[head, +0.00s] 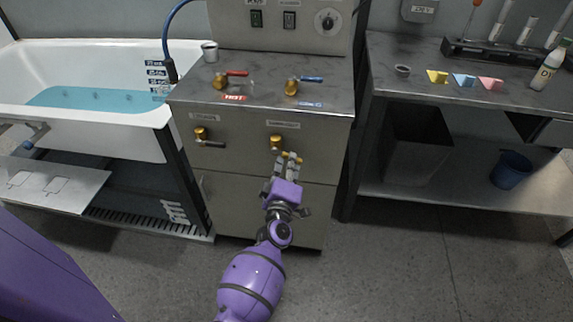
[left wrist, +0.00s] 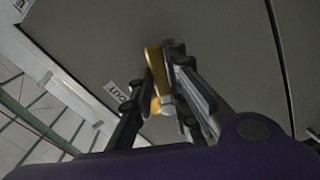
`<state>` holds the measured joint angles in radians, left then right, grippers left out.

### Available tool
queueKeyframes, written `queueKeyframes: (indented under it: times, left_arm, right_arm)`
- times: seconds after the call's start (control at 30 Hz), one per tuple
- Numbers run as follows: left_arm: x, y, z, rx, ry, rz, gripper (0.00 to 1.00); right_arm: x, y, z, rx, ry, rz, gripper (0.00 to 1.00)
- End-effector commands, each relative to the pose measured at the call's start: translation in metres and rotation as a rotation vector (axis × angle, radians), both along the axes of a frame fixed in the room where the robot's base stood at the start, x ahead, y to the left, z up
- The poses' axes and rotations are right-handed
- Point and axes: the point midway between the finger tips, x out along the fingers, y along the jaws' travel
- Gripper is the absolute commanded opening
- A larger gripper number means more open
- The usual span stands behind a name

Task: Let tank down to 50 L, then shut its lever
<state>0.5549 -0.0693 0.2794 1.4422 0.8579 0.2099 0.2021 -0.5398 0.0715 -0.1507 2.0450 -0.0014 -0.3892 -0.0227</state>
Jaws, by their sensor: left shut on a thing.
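My left gripper (head: 288,162) is at the front of the grey cabinet (head: 240,165). It is shut on the yellow lever (head: 292,156) below the right-hand brass valve (head: 275,141). The left wrist view shows the yellow lever (left wrist: 154,72) between the dark fingers (left wrist: 165,95). A second brass valve with a dark lever (head: 205,139) is on the cabinet's left front, untouched. The white tub (head: 90,130) at left holds blue water (head: 95,98). Level labels (head: 156,73) stand by its right end; their numbers are too small to read surely. My right gripper is not in view.
A side table (head: 430,100) at right bears coloured blocks, a bottle and a tube rack. A blue bucket (head: 510,170) stands below. The front floor is clear.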

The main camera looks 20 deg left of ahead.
Motion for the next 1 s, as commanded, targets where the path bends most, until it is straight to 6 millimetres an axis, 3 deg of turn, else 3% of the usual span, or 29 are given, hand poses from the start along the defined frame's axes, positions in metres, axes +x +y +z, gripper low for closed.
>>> queueKeyframes:
  times: [0.5, 1.0]
  left_arm:
    - [0.001, -0.005, 0.019, -0.34, -0.098, 0.0, 0.0]
    - [0.001, -0.005, 0.022, -0.412, -0.118, -0.001, 0.0]
  right_arm:
    - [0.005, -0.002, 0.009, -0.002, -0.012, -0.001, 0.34]
    - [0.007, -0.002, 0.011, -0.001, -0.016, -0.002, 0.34]
